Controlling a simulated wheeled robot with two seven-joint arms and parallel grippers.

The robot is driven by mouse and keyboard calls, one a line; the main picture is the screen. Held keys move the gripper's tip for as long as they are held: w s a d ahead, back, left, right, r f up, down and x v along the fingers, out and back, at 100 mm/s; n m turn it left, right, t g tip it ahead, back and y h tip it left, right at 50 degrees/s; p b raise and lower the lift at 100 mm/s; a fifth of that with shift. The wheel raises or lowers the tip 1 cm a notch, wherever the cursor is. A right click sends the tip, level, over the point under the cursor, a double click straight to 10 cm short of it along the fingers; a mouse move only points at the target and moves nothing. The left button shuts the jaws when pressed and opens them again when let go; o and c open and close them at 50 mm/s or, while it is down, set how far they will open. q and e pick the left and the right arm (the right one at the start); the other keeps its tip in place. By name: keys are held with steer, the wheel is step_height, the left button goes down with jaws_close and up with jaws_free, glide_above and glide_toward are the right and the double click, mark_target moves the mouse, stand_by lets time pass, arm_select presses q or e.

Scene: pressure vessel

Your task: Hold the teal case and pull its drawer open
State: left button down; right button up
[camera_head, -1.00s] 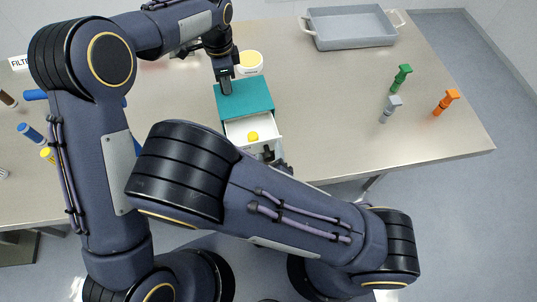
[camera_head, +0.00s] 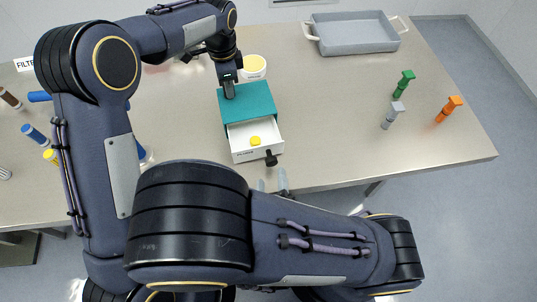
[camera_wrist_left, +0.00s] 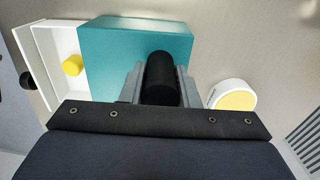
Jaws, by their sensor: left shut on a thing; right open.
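The teal case (camera_head: 248,102) stands on the table, and its white drawer (camera_head: 243,133) is pulled out toward the front edge. A yellow round thing (camera_head: 255,141) lies in the drawer, and a black knob (camera_head: 271,159) sticks out from the drawer's front. My left gripper (camera_head: 229,92) is shut on the case from above. In the left wrist view its fingers (camera_wrist_left: 159,82) grip a black part on the teal top (camera_wrist_left: 125,48). My right gripper (camera_head: 273,181) is open and apart from the knob, in front of the table edge, partly hidden by my arm.
A white tub with a yellow top (camera_head: 253,66) stands just behind the case. A grey tray (camera_head: 355,33) is at the back right. Several markers lie at the left.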

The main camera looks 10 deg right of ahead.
arm_select(q)
steer(key=c, duration=1)
jaws_free()
steer(key=shift+r, duration=0.1)
step_height(320, 180, up, 12)
steer(key=shift+f, duration=0.1)
